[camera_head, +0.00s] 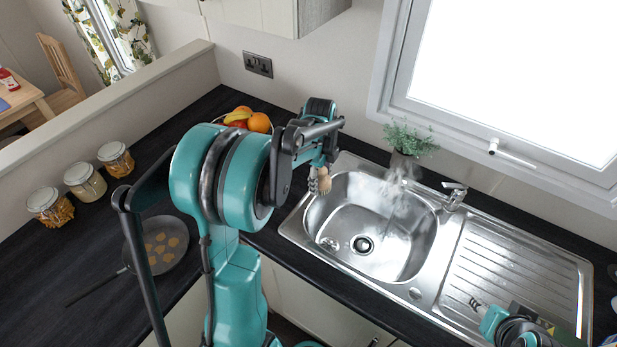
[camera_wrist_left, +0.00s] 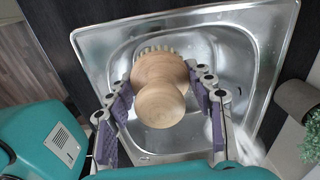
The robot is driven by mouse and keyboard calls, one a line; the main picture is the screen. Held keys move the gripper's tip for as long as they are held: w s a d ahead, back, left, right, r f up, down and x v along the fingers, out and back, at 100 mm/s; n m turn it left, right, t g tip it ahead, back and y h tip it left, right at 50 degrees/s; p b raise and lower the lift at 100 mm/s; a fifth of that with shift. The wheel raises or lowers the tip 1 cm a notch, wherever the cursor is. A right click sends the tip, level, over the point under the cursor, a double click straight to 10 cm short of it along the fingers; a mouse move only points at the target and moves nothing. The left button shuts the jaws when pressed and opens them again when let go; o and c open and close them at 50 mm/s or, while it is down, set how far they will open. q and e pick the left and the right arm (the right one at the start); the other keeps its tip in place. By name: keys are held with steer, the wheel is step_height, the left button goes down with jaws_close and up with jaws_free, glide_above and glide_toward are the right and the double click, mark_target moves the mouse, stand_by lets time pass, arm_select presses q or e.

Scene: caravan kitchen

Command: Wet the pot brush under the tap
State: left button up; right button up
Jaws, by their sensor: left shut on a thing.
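The pot brush (camera_wrist_left: 160,85) has a pale wooden knob and light bristles. My left gripper (camera_wrist_left: 164,103) is shut on its knob, with a purple-padded finger on each side. In the head view the brush (camera_head: 324,180) hangs from my left gripper (camera_head: 318,168) above the left rim of the steel sink (camera_head: 318,217). The tap (camera_head: 454,195) stands at the sink's right back edge. White wisps and streaks (camera_head: 393,200), like steam and running water, show over the bowl, right of and apart from the brush. My right gripper (camera_head: 477,304) is over the drainer; its jaws are unclear.
A potted plant (camera_head: 410,140) stands behind the sink below the window. A fruit bowl (camera_head: 257,123) sits behind my left arm. A pan (camera_head: 163,242) and several jars (camera_head: 86,181) are on the left counter. The ribbed drainer (camera_head: 510,265) is mostly clear.

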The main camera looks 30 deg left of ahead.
step_height(320, 180, down, 14)
steer(key=b, duration=1.2)
steer(key=shift+r+b, duration=0.2)
steer(key=shift+b, duration=0.1)
arm_select(q)
steer(key=d+f+t+h, duration=0.3)
steer(key=d+f+t, duration=0.3)
steer(key=d+f, duration=0.85)
arm_select(e)
steer(key=shift+f+b, duration=0.3)
steer(key=shift+b, duration=0.05)
arm_select(q)
steer(key=w+d, duration=0.6)
steer(key=w, duration=0.4)
steer(key=shift+m, duration=0.3)
arm_select(e)
steer(key=shift+f, duration=0.25)
arm_select(q)
steer(key=shift+a, duration=0.1)
steer(key=s+r+p, duration=0.2)
steer(key=s, duration=0.8)
arm_select(e)
step_height(320, 180, up, 2)
steer(key=shift+r, duration=0.15)
arm_select(q)
steer(key=shift+r, duration=0.15)
